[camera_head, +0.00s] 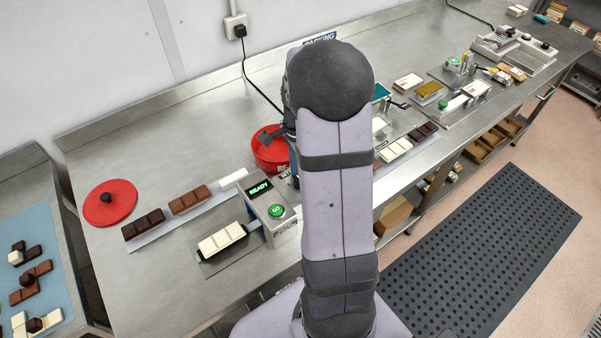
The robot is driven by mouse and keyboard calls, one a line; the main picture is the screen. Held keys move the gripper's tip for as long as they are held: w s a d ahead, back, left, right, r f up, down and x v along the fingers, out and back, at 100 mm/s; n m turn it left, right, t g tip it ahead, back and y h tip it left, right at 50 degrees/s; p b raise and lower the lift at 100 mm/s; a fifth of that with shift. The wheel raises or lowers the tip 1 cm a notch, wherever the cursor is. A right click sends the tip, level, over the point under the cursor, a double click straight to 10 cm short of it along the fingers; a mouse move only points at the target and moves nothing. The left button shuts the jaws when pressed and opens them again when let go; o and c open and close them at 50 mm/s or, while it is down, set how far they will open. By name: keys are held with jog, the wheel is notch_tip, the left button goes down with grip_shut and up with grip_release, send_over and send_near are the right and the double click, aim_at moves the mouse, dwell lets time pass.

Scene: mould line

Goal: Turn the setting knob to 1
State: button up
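I cannot make out a setting knob or its number marks for certain. A grey machine (262,200) stands left of my arm, with a display reading READY (259,188) and a green button (276,211). My arm covers what lies to the right of it. A dark piece that looks like part of my gripper (270,136) shows just left of my arm, over the red container (266,158). Most of the gripper is hidden behind my arm, and whether its fingers are apart does not show.
A red disc (110,203) with a dark knob-like handle lies at the left. A white bar (222,240) lies on a plate before the machine. Brown bars (188,200) lie behind. More devices (455,66) stand at the right. The steel bench (190,150) is clear at the back left.

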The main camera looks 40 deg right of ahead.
jog(key=c, duration=1.1)
jog(key=shift+o, duration=0.2)
jog(key=shift+n, duration=0.5)
jog(key=n, duration=0.4)
jog(key=shift+n, duration=0.3)
jog(key=n+p, duration=0.1)
jog(key=n, duration=0.5)
jog(key=shift+w+a+r+h, duration=0.1)
jog(key=shift+h, duration=0.2)
jog(key=shift+n, duration=0.3)
jog(key=o, duration=1.1)
jog(key=shift+c, duration=0.2)
